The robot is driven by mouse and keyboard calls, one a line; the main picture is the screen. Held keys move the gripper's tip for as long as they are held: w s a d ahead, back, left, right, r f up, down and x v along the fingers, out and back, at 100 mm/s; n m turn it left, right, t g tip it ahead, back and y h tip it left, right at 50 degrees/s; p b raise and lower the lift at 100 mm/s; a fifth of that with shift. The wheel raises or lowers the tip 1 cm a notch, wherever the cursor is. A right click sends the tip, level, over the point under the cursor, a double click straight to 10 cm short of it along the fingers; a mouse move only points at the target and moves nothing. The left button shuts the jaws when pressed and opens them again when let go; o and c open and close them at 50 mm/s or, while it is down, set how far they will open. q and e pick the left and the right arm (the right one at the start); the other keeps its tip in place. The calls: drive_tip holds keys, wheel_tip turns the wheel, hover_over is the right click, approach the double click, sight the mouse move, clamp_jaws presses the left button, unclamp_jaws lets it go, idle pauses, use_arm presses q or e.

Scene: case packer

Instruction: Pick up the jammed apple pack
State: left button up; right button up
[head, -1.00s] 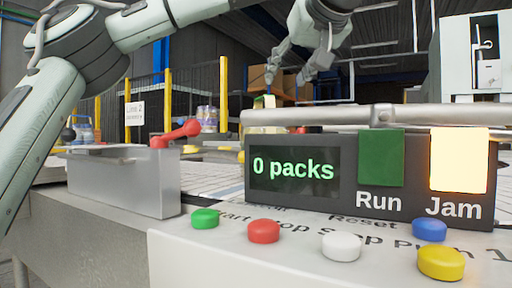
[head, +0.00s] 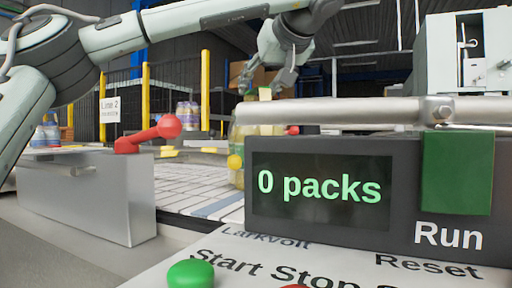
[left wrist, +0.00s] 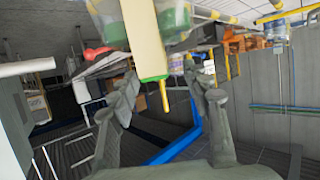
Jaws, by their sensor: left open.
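The jammed apple pack shows in the head view as a pale yellow-green, bottle-like pack (head: 246,131), standing partly behind the control panel and its grey rail. My left gripper (head: 260,84) is above its top, fingers pointing down. In the left wrist view, a cream strip with a green end (left wrist: 146,40), seemingly part of the pack, lies ahead between the fingers of my open left gripper (left wrist: 161,72). Clear bottle-like shapes flank the strip. I cannot tell whether the fingers touch the pack. My right gripper is not in view.
The control panel (head: 405,168) reads "0 packs" and blocks much of the conveyor (head: 185,185). A metal box (head: 85,200) with a red-knobbed lever (head: 150,133) stands at left. Yellow posts (head: 103,105) stand behind. A grey rail (head: 340,112) crosses above the panel.

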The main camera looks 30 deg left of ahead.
sight(256, 92)
use_arm(q)
drive_tip(key=x, duration=0.2)
drive_tip(key=shift+w+a, duration=0.15)
drive_tip(key=shift+w, duration=0.2)
drive_tip(key=shift+w+a+f, duration=0.2)
drive_tip(key=shift+a, duration=0.15)
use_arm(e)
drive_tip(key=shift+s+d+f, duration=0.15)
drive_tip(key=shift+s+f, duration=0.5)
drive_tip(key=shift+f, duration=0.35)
use_arm(q)
clamp_jaws()
drive_tip(key=shift+r, duration=0.2)
